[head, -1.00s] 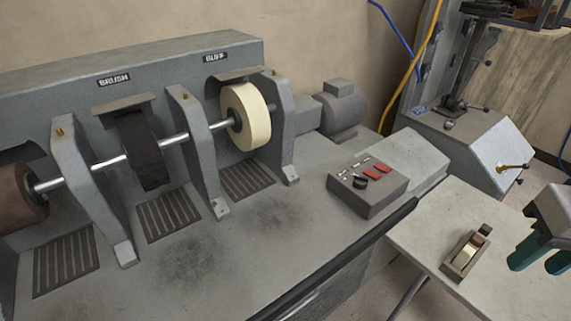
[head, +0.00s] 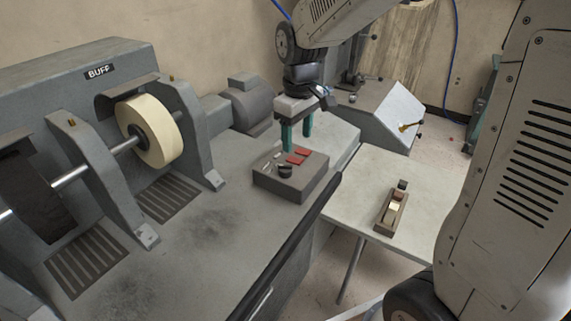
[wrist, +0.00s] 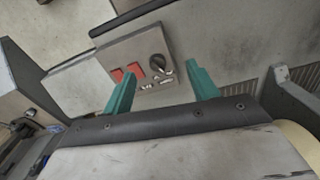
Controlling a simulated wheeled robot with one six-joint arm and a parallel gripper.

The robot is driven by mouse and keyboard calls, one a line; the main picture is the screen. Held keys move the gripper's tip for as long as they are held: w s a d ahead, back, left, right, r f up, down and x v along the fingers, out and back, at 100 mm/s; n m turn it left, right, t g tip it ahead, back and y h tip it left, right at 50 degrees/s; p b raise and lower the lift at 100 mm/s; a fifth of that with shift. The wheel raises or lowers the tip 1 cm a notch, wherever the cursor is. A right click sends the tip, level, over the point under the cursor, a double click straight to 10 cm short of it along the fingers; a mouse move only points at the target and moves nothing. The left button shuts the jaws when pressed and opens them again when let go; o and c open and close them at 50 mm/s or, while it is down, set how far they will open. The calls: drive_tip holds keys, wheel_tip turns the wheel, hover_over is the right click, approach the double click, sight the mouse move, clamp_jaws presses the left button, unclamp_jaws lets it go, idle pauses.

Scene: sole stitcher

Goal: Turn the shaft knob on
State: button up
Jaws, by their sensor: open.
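The shaft knob, a black round knob (head: 285,171), sits on the top of a grey control box (head: 290,189), beside two red switches (head: 299,156). In the wrist view the knob (wrist: 157,62) shows between my finger directions, a little beyond the fingertips, with the red switches (wrist: 125,73) to its left. My gripper (head: 295,143) has teal fingers pointing down above the back part of the box. In the wrist view my gripper (wrist: 160,82) is open and empty, its fingers wide apart. I cannot tell the exact height of the fingertips over the box, and the knob's pointer is too small to read.
The buffing wheel (head: 150,131) and its shaft (head: 75,180) lie to the left of the box. A grey motor (head: 247,101) stands behind. A light table (head: 360,190) at the right bears a small wooden-sided tool (head: 392,209). The bench front left of the box is clear.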

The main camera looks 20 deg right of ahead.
drive_tip(key=n, duration=0.1)
hover_over(285, 165)
wheel_tip(285, 165, down, 6)
drive_tip(key=shift+r, duration=0.1)
wheel_tip(285, 165, down, 8)
drive_tip(key=shift+r, duration=0.15)
drive_tip(key=c, duration=1)
